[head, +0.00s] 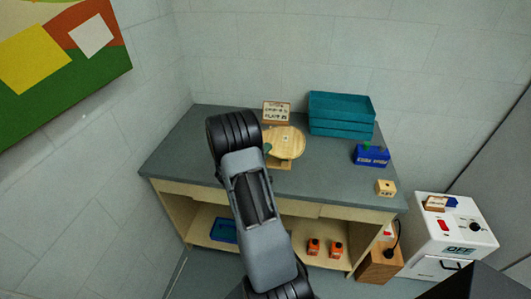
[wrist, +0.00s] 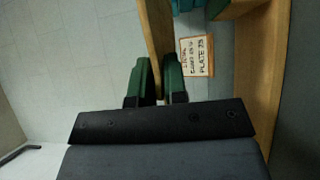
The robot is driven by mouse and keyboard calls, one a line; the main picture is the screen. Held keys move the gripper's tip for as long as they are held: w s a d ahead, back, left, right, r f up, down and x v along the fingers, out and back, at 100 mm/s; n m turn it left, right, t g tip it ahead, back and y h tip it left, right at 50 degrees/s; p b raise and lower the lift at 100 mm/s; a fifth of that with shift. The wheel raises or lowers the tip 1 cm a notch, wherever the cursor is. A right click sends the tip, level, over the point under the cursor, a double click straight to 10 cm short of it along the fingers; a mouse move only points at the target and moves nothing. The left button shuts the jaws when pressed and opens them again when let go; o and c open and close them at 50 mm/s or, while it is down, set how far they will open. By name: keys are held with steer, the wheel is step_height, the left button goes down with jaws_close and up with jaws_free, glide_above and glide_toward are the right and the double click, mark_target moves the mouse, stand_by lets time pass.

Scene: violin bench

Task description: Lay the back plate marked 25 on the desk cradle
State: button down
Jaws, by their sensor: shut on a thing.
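The back plate (head: 287,139) is a pale round wooden disc over the desk in the head view, with a small dark mark on it. In the wrist view it seems to show edge-on as a wooden strip (wrist: 155,38) between the green fingers. My gripper (wrist: 157,88) is shut on its edge. In the head view my arm hides most of the gripper; a green finger shows at the plate's left edge. The number 25 is not readable in the head view.
A lettered card (head: 276,111) stands behind the plate; it also shows in the wrist view (wrist: 197,56). Teal trays (head: 341,115), a blue holder (head: 371,155) and a small wooden block (head: 385,188) stand to the right. The grey desk (head: 185,150) is bare at left.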

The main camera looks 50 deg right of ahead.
steer(key=shift+s+d+f, duration=0.1)
steer(key=shift+s+f, duration=0.05)
steer(key=shift+f, duration=0.1)
steer(key=shift+f+b, duration=1.05)
steer(key=shift+f, duration=0.55)
steer(key=shift+f+b, duration=0.75)
steer(key=shift+b, duration=0.15)
steer(key=shift+b, duration=0.4)
steer(key=shift+f+b, duration=0.25)
steer(key=shift+b, duration=0.2)
steer(key=c, duration=1.1)
jaws_free()
